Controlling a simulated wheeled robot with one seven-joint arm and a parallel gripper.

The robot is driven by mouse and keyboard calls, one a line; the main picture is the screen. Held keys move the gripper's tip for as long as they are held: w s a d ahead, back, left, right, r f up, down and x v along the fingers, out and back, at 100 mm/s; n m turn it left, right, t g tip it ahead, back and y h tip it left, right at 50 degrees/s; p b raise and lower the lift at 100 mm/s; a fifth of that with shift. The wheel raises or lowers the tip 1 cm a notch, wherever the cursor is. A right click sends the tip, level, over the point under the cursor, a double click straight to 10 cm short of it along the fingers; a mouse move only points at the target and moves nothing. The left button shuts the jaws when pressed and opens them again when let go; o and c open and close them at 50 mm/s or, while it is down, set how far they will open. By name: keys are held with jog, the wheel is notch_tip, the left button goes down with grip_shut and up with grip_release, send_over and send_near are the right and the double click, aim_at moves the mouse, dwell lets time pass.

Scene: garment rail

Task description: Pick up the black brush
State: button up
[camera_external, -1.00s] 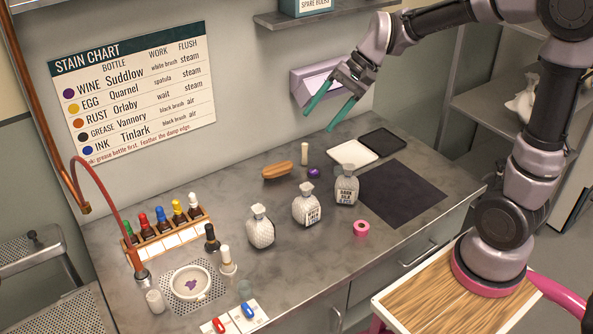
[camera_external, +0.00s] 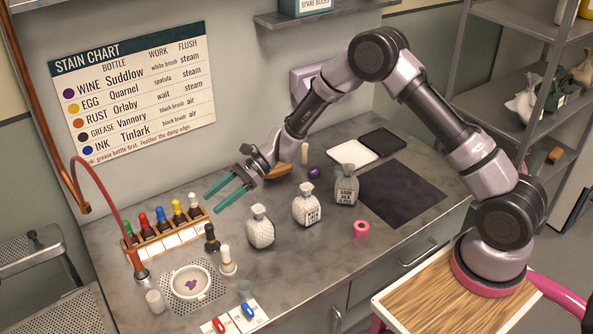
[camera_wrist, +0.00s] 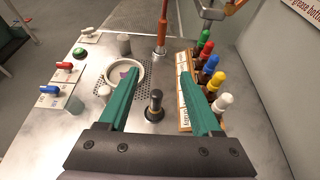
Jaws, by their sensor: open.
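The black brush (camera_external: 211,238) stands upright on the grey counter, between the rack of bottles and the white brush. It also shows in the wrist view (camera_wrist: 155,104), low in the middle, between the two green fingers. My gripper (camera_external: 211,203) is open and empty, above the counter and higher than the brush, with its fingers pointing left and down. In the wrist view the fingertips (camera_wrist: 158,73) lie on either side of the brush, which they do not touch. The white brush (camera_external: 227,262) stands close beside it, nearer the front.
The bottle rack (camera_external: 165,237) with coloured caps stands behind and left. A white bowl (camera_external: 190,283) on a perforated plate is in front. A red hose spout (camera_external: 139,262) rises at left. Switches (camera_external: 235,318) sit at the front edge.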

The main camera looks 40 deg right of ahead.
aim_at(211, 236)
notch_tip(211, 236, down, 7)
jog(key=shift+f, duration=0.1)
jog(key=shift+x, duration=3.75)
grip_shut()
